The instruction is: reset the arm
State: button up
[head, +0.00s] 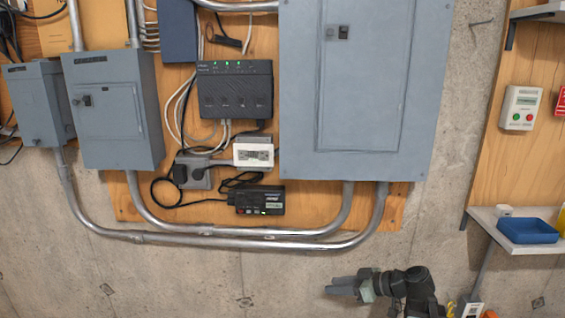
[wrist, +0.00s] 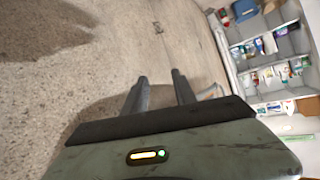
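My gripper (head: 335,287) is at the bottom of the head view, in front of the bare concrete wall, pointing left. It is below the metal conduits and touches nothing that I can see. In the wrist view my gripper (wrist: 160,77) shows two dark fingers standing apart with nothing between them. A small orange and green light shows on the gripper's housing.
A large grey panel (head: 365,90) and a smaller grey box (head: 115,125) hang on the wall. A black router (head: 235,92) is between them. At right, a shelf (head: 480,215) holds a blue tray (head: 528,232). Wrist view shows stocked shelves (wrist: 250,80) at right.

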jog(key=s+a+r+m+g+h+p, duration=0.1)
jog(key=s+a+r+g+h+p, duration=0.15)
jog(key=a+p, duration=0.25)
jog(key=s+a+r+g+h+p, duration=0.2)
jog(key=s+a+g+p, duration=0.1)
jog(key=s+a+p, duration=0.15)
jog(key=s+d+f+m+g+h, duration=0.1)
jog(key=s+d+f+m+h, duration=0.2)
jog(key=d+m+h, duration=0.3)
jog(key=d+m, duration=0.3)
jog(key=shift+d+f+p, duration=0.15)
jog(key=shift+f+p, duration=0.05)
jog(key=shift+p, duration=0.2)
dwell(1.6)
